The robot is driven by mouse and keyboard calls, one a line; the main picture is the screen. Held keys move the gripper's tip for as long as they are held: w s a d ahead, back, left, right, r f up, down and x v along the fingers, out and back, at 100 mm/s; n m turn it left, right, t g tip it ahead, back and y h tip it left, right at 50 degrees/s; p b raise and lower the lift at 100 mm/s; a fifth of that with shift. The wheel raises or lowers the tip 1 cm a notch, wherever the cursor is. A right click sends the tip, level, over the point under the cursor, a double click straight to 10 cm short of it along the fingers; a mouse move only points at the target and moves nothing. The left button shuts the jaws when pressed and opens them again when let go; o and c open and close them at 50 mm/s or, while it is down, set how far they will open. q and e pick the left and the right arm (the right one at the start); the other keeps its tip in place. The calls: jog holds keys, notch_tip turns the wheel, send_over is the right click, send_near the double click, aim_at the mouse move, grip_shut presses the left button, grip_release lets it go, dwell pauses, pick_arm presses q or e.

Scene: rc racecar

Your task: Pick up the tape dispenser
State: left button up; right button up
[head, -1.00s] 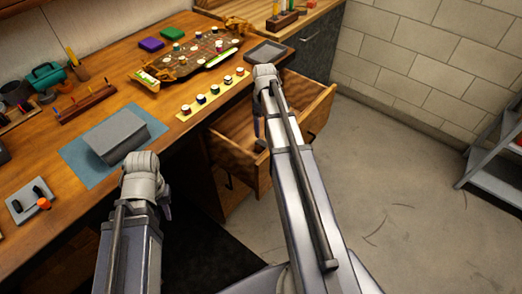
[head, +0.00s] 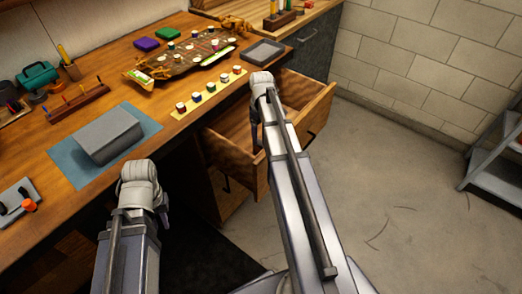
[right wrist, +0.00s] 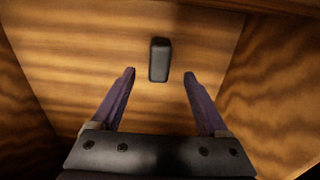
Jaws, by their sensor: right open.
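A small dark block (right wrist: 160,60) lies on the floor of the open wooden drawer (head: 297,125); I cannot tell if it is the tape dispenser. My right gripper (right wrist: 160,76) is open and empty inside the drawer, with its fingertips just short of the block and to either side of its near end.
A grey box (head: 108,134) sits on a blue mat (head: 70,170). A circuit-like board (head: 185,60) and a yellow strip with several colored buttons (head: 210,92) lie farther right. A grey tray (head: 264,52) sits near the desk's right end. The drawer walls surround the right gripper.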

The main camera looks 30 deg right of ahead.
aim_at(261, 143)
notch_tip(261, 143, down, 5)
jog(key=b, duration=0.4)
jog(key=shift+w+r, duration=0.1)
jog(key=shift+r, duration=0.2)
jog(key=shift+c, duration=0.4)
grip_shut()
